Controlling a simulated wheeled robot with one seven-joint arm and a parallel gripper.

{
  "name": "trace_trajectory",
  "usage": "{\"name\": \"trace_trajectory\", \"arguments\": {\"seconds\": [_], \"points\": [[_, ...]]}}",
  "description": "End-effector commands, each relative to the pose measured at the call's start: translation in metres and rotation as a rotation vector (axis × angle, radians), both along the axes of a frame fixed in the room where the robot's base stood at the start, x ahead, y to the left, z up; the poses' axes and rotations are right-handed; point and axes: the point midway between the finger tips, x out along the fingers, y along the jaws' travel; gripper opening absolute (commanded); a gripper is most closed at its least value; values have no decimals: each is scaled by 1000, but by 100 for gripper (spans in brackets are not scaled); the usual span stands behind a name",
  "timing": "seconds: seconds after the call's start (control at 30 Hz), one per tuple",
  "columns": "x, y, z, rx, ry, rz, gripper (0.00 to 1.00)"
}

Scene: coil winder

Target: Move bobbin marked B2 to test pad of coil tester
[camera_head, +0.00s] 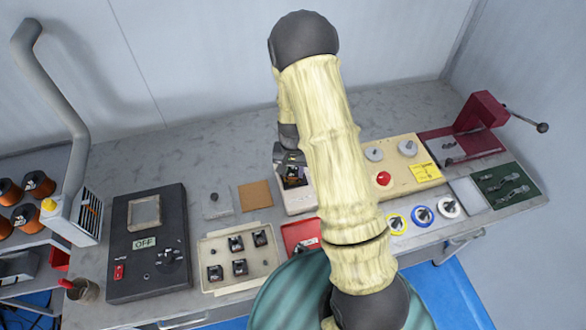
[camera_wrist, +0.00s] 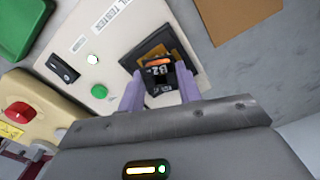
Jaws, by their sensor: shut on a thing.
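In the wrist view, the bobbin marked B2 (camera_wrist: 160,72), black with an orange winding, sits between the two pale purple fingers of my gripper (camera_wrist: 160,88). The gripper is shut on it. Behind the bobbin is the dark square test pad (camera_wrist: 137,57) of the white coil tester (camera_wrist: 82,40). I cannot tell whether the bobbin touches the pad. In the head view, my gripper (camera_head: 291,160) is over the coil tester (camera_head: 297,203), which my arm partly hides. The bobbin's mark cannot be read there.
A beige tray (camera_head: 262,272) with several black bobbins lies left of my arm. A brown square mat (camera_head: 255,195) lies beside the tester. A red bin (camera_head: 295,232) stands in front. A beige machine with a red button (camera_head: 383,178) stands right, and a black OFF box (camera_head: 146,270) left.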

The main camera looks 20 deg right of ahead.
Motion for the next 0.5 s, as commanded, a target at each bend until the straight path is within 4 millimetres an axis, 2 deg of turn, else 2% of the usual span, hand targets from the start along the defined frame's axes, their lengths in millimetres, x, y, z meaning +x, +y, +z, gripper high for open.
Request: {"name": "trace_trajectory", "arguments": {"seconds": [0.3,0.33,0.4,0.5], "points": [[0,0,-4,0,0,0,12],[0,0,-3,0,0,0,40],[0,0,-2,0,0,0,54],[0,0,-2,0,0,0,56]]}}
